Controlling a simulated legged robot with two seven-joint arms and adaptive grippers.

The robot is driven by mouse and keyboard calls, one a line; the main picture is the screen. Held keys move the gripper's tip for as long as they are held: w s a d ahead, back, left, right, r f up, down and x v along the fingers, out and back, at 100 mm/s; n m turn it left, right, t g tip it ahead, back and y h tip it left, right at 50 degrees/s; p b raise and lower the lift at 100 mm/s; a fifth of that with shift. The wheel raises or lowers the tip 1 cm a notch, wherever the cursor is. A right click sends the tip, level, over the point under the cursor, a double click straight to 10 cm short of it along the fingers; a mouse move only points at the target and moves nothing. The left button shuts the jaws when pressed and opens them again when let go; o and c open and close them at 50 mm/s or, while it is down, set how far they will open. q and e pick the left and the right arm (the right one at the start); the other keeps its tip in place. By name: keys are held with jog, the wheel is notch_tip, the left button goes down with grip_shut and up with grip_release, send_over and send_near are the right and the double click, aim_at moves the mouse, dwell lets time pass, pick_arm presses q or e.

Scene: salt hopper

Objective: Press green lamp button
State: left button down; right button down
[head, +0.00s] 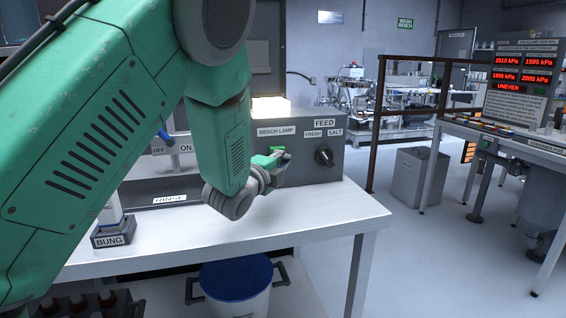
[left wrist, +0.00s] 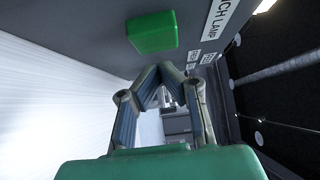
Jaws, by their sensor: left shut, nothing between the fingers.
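The green lamp button (head: 277,149) is on the front of a grey control box (head: 312,174), under the BENCH LAMP label (head: 276,132). In the left wrist view the button (left wrist: 152,33) is a green block on the grey panel, just above my fingertips in the picture. My left gripper (head: 278,160) is shut and empty, with its fingertips (left wrist: 158,72) meeting close in front of the panel. A small gap shows between tips and button in the wrist view; I cannot tell their distance in depth. My right gripper is not in view.
A FEED knob (head: 324,157) sits right of the button. A glowing lamp (head: 269,106) is on the box. A BUNG block (head: 113,230) stands on the white bench (head: 310,212) at left. A blue-lidded bucket (head: 236,280) is below. The bench's right front is clear.

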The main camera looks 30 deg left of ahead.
pick_arm(q)
jog(key=shift+w+a, duration=0.35)
jog(key=shift+a, duration=0.3)
jog(key=shift+d, duration=0.2)
jog(key=shift+w+a+r, duration=0.25)
jog(key=shift+w+a, duration=0.4)
jog(key=shift+a, duration=0.15)
